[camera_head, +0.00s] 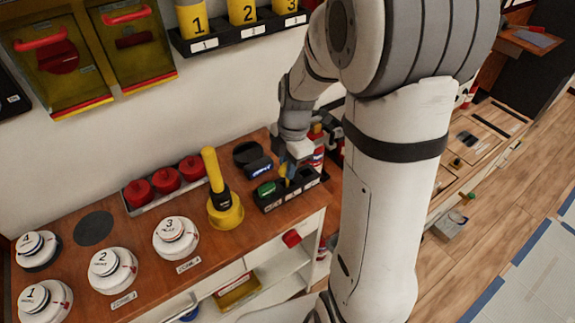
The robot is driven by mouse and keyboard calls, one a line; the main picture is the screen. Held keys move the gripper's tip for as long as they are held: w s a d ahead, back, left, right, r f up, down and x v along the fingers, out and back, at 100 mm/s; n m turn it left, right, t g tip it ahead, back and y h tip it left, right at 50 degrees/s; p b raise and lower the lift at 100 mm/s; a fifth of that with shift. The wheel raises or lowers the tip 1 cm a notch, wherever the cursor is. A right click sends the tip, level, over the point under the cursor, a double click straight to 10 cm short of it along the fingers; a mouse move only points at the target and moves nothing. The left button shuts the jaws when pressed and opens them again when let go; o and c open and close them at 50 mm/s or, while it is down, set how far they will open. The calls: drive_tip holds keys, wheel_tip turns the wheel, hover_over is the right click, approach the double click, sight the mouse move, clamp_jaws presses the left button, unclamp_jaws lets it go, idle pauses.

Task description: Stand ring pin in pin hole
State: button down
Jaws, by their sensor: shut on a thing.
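My gripper (290,170) points down over the black labelled tray (268,208) on the wooden counter. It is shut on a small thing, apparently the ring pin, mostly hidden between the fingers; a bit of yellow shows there. I cannot tell whether it touches the tray or stands in a hole. A green piece (266,189) sits in the left part of the tray. The pin hole cannot be made out from here.
A yellow post with a round base (226,212) stands just left of the tray. A blue-and-black object (258,166) lies behind it. Red knobs (166,180) and numbered white domes (175,237) fill the left. A red-labelled bottle (316,150) stands close right of my gripper.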

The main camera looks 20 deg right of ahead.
drive_tip(key=shift+f+b, duration=0.6)
drive_tip(key=shift+f, duration=0.15)
drive_tip(key=c, duration=1.3)
unclamp_jaws()
drive_tip(key=shift+r, duration=0.1)
drive_tip(key=shift+r, duration=0.15)
drive_tip(key=r, duration=0.5)
drive_tip(key=d+r, duration=0.1)
drive_tip(key=r, duration=0.1)
drive_tip(key=shift+w+r, duration=0.15)
drive_tip(key=shift+r, duration=0.1)
